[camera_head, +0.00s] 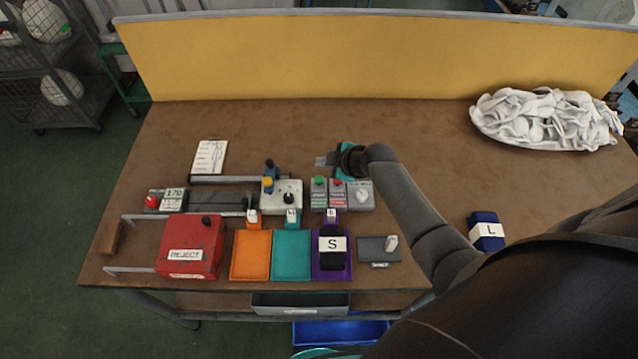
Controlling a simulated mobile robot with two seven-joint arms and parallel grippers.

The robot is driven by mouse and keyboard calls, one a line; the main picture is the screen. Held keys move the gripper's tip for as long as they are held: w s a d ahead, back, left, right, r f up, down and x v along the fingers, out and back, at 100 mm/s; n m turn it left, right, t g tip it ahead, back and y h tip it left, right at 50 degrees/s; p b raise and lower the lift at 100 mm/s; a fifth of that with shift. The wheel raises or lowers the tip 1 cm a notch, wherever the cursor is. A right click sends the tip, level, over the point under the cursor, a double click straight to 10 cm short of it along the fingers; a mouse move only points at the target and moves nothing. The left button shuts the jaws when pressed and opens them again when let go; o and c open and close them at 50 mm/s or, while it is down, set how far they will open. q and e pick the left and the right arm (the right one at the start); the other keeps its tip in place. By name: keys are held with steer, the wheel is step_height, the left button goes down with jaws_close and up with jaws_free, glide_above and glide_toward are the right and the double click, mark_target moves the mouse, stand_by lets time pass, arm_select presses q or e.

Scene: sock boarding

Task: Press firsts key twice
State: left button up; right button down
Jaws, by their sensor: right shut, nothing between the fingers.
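Two small grey key boxes stand side by side near the middle of the table. The left one (319,196) has a green button (319,181) on top, the other (337,197) a red button (337,183). Their front labels are too small to read, so I cannot tell which is the firsts key. My right gripper (321,160) is shut and empty. It appears just beyond the green button in the picture, fingers pointing left; I see no contact with a button. My left gripper is not in view.
A grey box with a white knob (362,195) adjoins the keys on the right. A joystick box (288,197) stands left. In front are a red REJECT box (189,247), orange (251,262) and teal (291,262) mats, and a dark S bundle (332,258). White socks (545,120) lie back right.

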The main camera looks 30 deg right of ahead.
mark_target(318, 177)
steer(key=shift+f+b, duration=1.45)
steer(key=shift+f, duration=0.5)
stand_by(0.5)
steer(key=shift+f+b, duration=0.45)
steer(key=shift+f+b, duration=0.65)
stand_by(0.6)
stand_by(0.3)
steer(key=shift+r+p, duration=0.95)
steer(key=shift+r, duration=0.15)
step_height(318, 177, up, 5)
steer(key=p, duration=0.4)
steer(key=shift+r+p, duration=0.1)
steer(key=shift+p, duration=0.2)
